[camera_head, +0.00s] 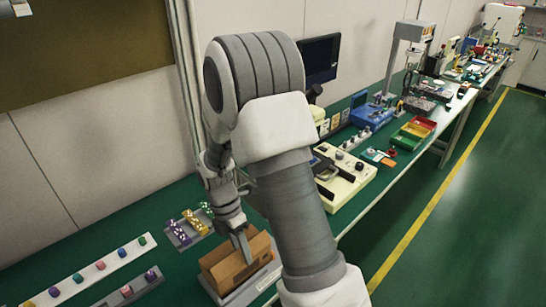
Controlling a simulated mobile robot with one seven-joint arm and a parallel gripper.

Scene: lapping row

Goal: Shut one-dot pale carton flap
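A brown cardboard carton (224,277) sits on a grey base plate (262,286) at the bottom centre. It looks open at the top, with an upright panel along its far right side. No dot mark can be made out on it. My gripper (244,247) points down at the carton's top, with a flat grey finger in front of or inside the opening; I cannot tell which, nor whether it touches. The gap between the fingers does not show. My arm covers the area right of the carton.
Left of the carton stand a small rack with purple and yellow pieces (186,229) and a white strip with coloured knobs (98,269). A cream device (345,176) and red and green bins (413,133) are farther along the green bench. A wall rises behind.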

